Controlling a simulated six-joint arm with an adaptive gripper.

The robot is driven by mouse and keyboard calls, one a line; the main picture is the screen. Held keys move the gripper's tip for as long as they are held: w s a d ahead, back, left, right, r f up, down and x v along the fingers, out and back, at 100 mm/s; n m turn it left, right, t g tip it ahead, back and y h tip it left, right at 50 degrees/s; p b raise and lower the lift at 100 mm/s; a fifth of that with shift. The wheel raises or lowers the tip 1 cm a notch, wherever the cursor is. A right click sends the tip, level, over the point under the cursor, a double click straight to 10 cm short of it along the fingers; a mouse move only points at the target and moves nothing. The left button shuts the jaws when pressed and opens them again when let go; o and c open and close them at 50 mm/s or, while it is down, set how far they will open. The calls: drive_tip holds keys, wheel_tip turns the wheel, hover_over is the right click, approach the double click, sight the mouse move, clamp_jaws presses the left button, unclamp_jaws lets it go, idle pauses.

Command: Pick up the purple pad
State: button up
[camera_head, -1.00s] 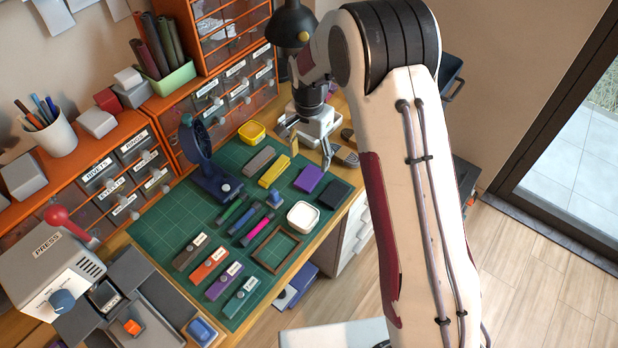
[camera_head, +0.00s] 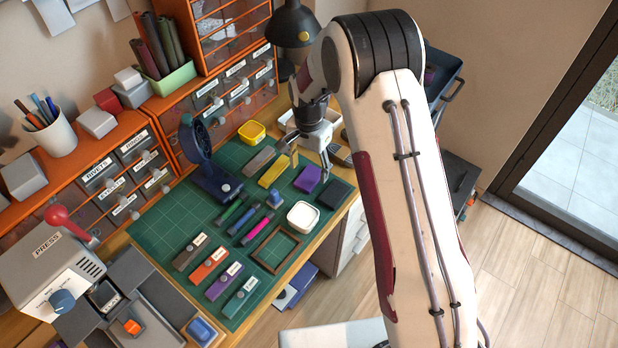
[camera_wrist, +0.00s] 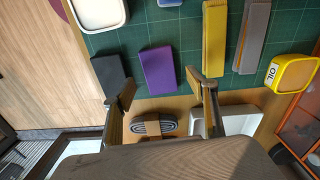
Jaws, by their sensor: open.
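The purple pad (camera_head: 308,180) lies flat on the green cutting mat (camera_head: 160,215), between the yellow bar and a dark pad. My gripper (camera_head: 311,164) is open and empty above the mat, close to the purple pad. In the wrist view the purple pad (camera_wrist: 158,70) appears just beyond my gripper (camera_wrist: 162,88), roughly between the two spread fingers. I cannot tell the exact height of the fingertips over it.
The dark pad (camera_wrist: 112,76) lies close on one side of the purple pad, the yellow bar (camera_wrist: 214,38) on the other. A white round-cornered tub (camera_head: 303,215) stands nearby. A coiled cord (camera_wrist: 153,124) and a white tray (camera_wrist: 235,122) sit on the wood past the mat.

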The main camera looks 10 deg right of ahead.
sight(309, 178)
drive_tip(key=shift+f, duration=1.4)
drive_tip(key=c, duration=1.2)
